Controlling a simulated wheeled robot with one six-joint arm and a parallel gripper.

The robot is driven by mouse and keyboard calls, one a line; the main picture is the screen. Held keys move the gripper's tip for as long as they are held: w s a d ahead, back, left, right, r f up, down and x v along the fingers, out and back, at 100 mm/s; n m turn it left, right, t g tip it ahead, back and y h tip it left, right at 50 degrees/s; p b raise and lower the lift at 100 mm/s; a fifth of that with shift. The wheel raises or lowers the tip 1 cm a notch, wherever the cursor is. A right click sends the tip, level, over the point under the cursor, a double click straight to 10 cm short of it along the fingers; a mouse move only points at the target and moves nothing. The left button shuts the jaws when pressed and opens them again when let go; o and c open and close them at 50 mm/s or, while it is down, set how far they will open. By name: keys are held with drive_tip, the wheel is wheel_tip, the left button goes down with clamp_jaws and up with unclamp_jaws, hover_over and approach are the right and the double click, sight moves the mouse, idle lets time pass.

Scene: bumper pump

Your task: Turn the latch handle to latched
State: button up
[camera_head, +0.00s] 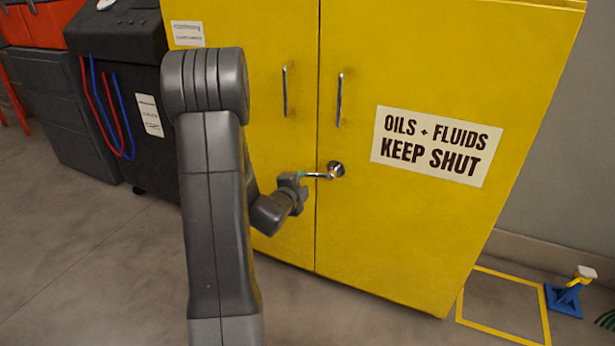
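The latch handle (320,175) is a small silver lever on the right door of a yellow cabinet (420,80). It runs roughly level to the left from its round metal boss (336,169), across the seam between the two doors. My gripper (302,177) is at the lever's left end, in front of the left door. The fingertips are small and partly hidden by my wrist, so I cannot tell whether they are closed on the lever or only beside it. Both doors look shut.
Two vertical door pulls (339,100) stick out above the latch. A sign (436,146) is on the right door. A dark cart (120,90) with red and blue hoses stands left. A yellow floor outline (503,303) and a blue stand (567,298) are at the lower right.

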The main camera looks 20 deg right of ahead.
sight(308, 176)
drive_tip(key=x, duration=0.6)
drive_tip(key=shift+w+d+b, duration=0.3)
clamp_jaws()
